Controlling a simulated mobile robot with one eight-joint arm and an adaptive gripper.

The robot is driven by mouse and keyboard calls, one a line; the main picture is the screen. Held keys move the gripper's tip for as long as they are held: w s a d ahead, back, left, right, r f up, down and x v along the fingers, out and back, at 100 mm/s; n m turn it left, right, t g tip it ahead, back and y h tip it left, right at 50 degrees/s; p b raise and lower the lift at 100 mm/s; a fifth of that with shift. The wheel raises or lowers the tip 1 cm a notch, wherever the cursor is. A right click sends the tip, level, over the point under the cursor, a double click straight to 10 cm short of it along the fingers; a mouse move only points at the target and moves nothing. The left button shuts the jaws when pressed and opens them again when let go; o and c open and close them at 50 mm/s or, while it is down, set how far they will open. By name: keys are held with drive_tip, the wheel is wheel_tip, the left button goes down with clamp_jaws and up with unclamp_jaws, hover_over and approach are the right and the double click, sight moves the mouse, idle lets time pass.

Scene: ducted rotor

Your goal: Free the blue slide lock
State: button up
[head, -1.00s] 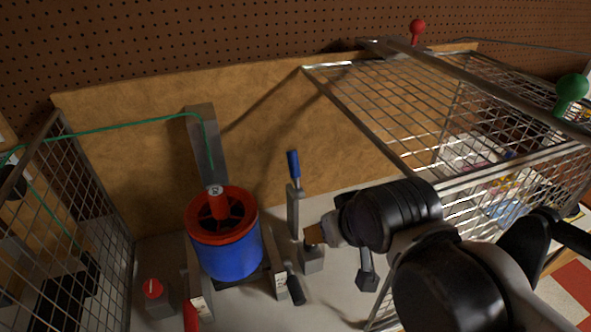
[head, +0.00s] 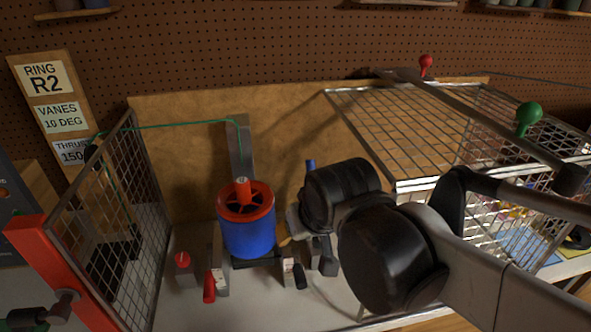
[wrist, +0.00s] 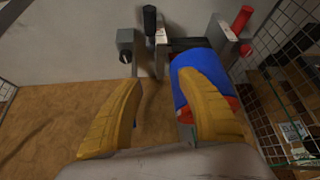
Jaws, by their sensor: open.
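The blue slide lock shows only as its blue handle top (head: 310,165) in the head view, standing up behind my arm. My arm hides its lower part. In the head view, a tan fingertip (head: 285,241) shows beside the rotor, left of my wrist. The blue rotor duct (head: 247,238) with its red rim (head: 262,190) stands left of my gripper.
A red-handled clamp (head: 209,288) and a black-handled clamp (head: 299,276) flank the duct's base. A red-topped block (head: 183,262) stands farther left. A mesh panel (head: 115,225) closes the left; a wire cage (head: 420,130) stands right. A green line (head: 180,124) runs to the grey post.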

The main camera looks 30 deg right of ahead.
drive_tip(key=w+d+r+m+g+h+p, duration=0.1)
drive_tip(key=w+d+r+p, duration=0.25)
drive_tip(key=w, duration=0.25)
drive_tip(key=w+d+r+m+g+p, duration=0.1)
drive_tip(key=w+d+r+p, duration=0.25)
drive_tip(key=w, duration=0.25)
drive_tip(key=m+g+h+p, duration=0.1)
drive_tip(key=m+p, duration=0.1)
drive_tip(key=p, duration=0.3)
approach(311, 171)
drive_tip(key=b+x, duration=0.2)
drive_tip(key=x, duration=1)
drive_tip(key=shift+r, duration=0.1)
clamp_jaws()
